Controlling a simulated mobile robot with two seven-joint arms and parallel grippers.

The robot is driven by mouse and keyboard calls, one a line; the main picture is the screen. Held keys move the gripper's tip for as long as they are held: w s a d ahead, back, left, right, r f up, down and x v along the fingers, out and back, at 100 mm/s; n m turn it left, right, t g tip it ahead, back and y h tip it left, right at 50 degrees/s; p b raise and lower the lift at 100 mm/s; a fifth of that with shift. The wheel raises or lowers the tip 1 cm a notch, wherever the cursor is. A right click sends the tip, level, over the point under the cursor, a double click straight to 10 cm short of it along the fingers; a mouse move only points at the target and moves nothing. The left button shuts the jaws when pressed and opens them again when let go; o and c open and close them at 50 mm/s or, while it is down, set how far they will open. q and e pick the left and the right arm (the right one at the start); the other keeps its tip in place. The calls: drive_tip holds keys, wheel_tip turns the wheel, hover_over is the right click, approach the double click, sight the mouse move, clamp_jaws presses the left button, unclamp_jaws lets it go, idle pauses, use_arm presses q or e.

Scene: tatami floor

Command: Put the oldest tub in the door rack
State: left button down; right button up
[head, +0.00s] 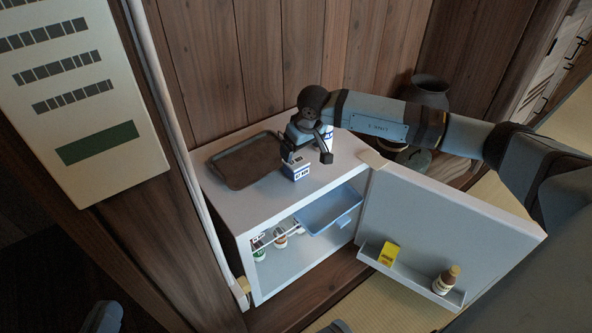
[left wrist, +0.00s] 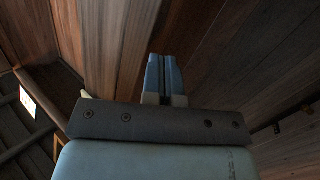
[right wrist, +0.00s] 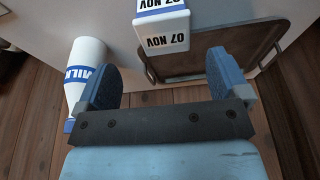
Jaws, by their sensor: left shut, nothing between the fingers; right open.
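A white tub with blue bands (head: 296,171), dated 07 NOV, is on the white top of the small fridge (head: 240,207). It also shows in the right wrist view (right wrist: 163,30), ahead of the fingers. My right gripper (head: 308,148) is open just above and behind it, with nothing held. Its fingers also show in the right wrist view (right wrist: 165,82). The fridge door (head: 440,215) is open to the right. Its door rack (head: 408,278) holds a yellow box (head: 389,254) and a brown bottle (head: 446,280). My left gripper (left wrist: 163,80) is shut and empty, away from the fridge.
A dark tray (head: 245,160) lies on the fridge top, left of the tub. A milk bottle (right wrist: 88,72) stands near the right gripper. Inside are a blue bin (head: 330,213) and several small containers (head: 280,239). A dark jar (head: 430,92) stands behind the arm. The rack's middle looks free.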

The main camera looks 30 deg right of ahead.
sight(296, 161)
drive_tip(key=b+x, duration=0.1)
drive_tip(key=x, duration=0.2)
drive_tip(key=b+x, duration=0.1)
drive_tip(key=shift+s+a+f+b, duration=0.15)
drive_tip(key=shift+a+f+b, duration=0.1)
drive_tip(key=shift+a+b, duration=0.1)
drive_tip(key=shift+f, duration=0.35)
drive_tip(key=shift+c, duration=0.2)
use_arm(q)
drive_tip(key=shift+w+a+r+m+t+h, duration=0.15)
drive_tip(key=shift+w+a+m+t, duration=0.1)
drive_tip(key=shift+w+m, duration=0.2)
drive_tip(key=shift+w+a+r+m+t+h, duration=0.1)
drive_tip(key=shift+w+a+m+t+h, duration=0.15)
drive_tip(key=shift+m, duration=0.2)
use_arm(e)
drive_tip(key=c, duration=1.1)
drive_tip(key=shift+r, duration=0.1)
drive_tip(key=shift+c, duration=0.2)
